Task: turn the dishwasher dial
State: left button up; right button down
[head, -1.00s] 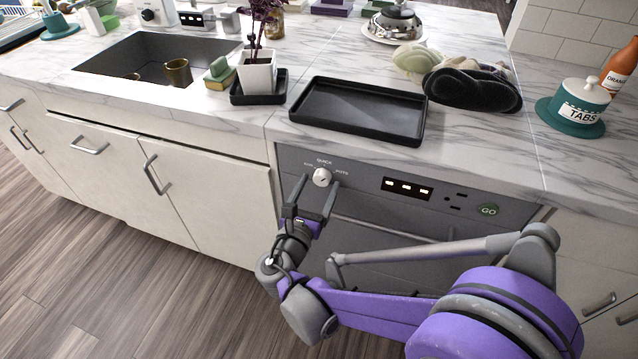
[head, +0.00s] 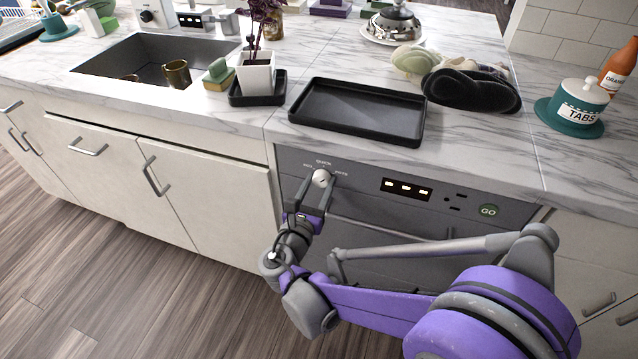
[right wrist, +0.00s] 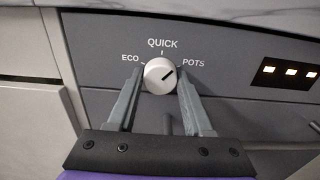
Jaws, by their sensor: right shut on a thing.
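The dishwasher (head: 360,200) has a grey front panel with a round white dial (head: 321,178) at its left end. In the right wrist view the dial (right wrist: 160,77) has labels ECO, QUICK and POTS around it, and its dark line points up and right, towards POTS. My right gripper (head: 320,184) is shut on the dial. In the right wrist view the fingers of the right gripper (right wrist: 160,80) are on its left and right sides. My left gripper is in no view.
The panel also has a lit display (head: 407,188) and a green GO button (head: 488,210). A handle bar (head: 380,230) runs below it.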

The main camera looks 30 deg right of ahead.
jog(key=shift+m, duration=0.3)
jog(key=shift+m+p, duration=0.55)
jog(key=shift+m, duration=2.05)
jog(key=shift+c, duration=1.5)
grip_release()
jog(key=shift+a, duration=0.1)
jog(key=v, duration=1)
jog(key=shift+s+a+p, duration=0.2)
jog(key=shift+s+p, duration=0.05)
jog(key=shift+p, duration=0.15)
